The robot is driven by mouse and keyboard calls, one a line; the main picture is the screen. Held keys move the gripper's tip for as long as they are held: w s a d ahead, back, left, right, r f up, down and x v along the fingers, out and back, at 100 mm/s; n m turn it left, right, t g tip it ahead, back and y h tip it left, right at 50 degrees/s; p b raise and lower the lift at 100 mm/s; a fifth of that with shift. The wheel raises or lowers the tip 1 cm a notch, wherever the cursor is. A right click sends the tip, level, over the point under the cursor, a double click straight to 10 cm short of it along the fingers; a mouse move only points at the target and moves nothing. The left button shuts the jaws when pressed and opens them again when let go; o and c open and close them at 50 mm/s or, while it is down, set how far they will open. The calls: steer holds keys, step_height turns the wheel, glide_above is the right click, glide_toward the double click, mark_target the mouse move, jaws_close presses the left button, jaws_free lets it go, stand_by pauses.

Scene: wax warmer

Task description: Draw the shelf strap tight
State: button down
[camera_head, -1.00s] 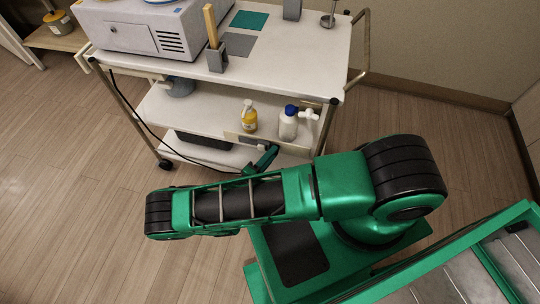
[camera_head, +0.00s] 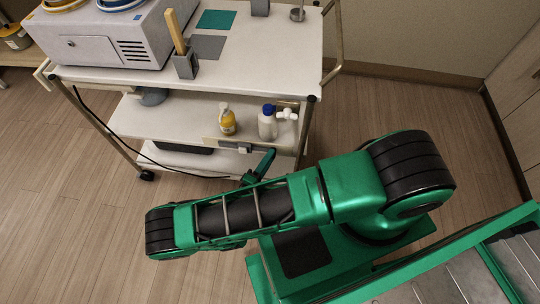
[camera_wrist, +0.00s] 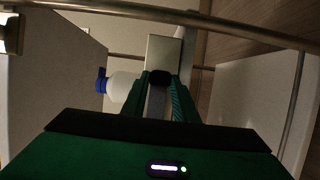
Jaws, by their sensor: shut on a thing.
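The shelf strap (camera_head: 228,144) shows as a pale band with a grey piece along the front edge of the cart's middle shelf, below the bottles. My gripper (camera_head: 268,158) is at this front edge, below the white bottle. In the wrist view, my gripper (camera_wrist: 159,84) is shut on a grey strip of the strap (camera_wrist: 157,103), which runs between the green fingers. A pale beige plate (camera_wrist: 164,53) lies just beyond the fingertips. The strap's far ends and its tightness cannot be told.
The wax warmer (camera_head: 110,38) and a grey holder (camera_head: 186,64) are on the cart top. A cable hangs at the cart's left.

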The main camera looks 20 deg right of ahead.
steer(key=shift+s+d+f, duration=0.1)
steer(key=shift+d+f, duration=0.05)
steer(key=shift+d, duration=0.05)
steer(key=c, duration=1.4)
jaws_free()
steer(key=v, duration=1.1)
